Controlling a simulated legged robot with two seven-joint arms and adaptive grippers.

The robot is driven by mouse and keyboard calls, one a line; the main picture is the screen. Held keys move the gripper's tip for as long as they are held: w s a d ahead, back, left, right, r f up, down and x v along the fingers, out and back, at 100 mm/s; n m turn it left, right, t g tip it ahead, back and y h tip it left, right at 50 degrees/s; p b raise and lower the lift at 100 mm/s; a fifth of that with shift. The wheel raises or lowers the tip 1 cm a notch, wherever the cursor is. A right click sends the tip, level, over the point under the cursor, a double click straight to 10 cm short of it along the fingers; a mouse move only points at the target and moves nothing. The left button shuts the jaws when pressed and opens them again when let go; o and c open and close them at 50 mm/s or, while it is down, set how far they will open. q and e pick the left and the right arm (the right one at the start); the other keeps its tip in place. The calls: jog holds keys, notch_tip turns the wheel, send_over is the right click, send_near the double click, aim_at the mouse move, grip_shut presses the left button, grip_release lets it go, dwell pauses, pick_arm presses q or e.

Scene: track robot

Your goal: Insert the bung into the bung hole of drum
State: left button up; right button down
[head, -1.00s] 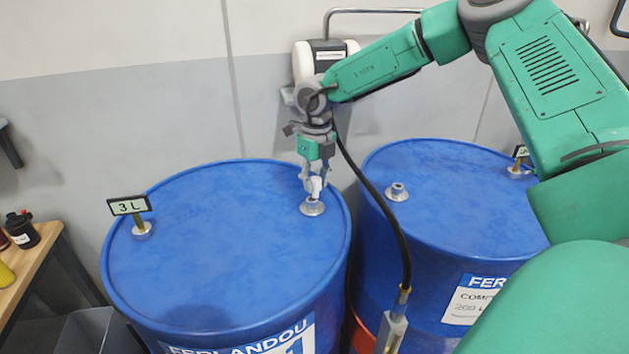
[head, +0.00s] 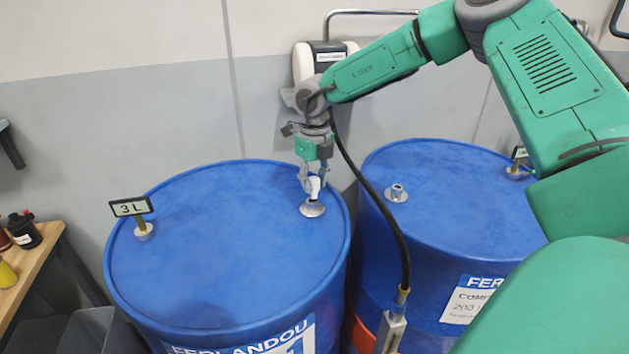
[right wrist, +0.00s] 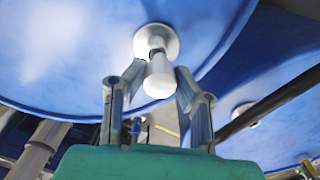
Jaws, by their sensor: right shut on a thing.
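The left blue drum (head: 220,240) has a silver bung hole fitting (head: 312,210) at the right of its lid. My right gripper (head: 314,188) is above this fitting, its fingers pointing down and closed on the white bung (head: 316,186). In the right wrist view the bung (right wrist: 158,82) sits between the two fingers (right wrist: 160,88), in line with the round fitting (right wrist: 157,38). A dark neck shows between bung and fitting. I cannot tell how deep the bung sits in the hole. My left gripper is not in view.
A sign reading 3 L (head: 130,207) stands on the left drum's lid. A second blue drum (head: 440,190) with its own fitting (head: 396,193) stands close at the right. A wooden bench (head: 38,258) is at the left.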

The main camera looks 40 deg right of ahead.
aim_at(312, 180)
jog(key=shift+a+p, duration=0.3)
dwell(1.2)
jog(key=shift+f+b, duration=0.5)
jog(key=shift+f, duration=1.05)
jog(key=c, duration=1.2)
grip_release()
jog(key=shift+r, duration=0.1)
notch_tip(312, 180, up, 12)
jog(key=shift+w+f, duration=0.1)
jog(key=shift+f, duration=0.05)
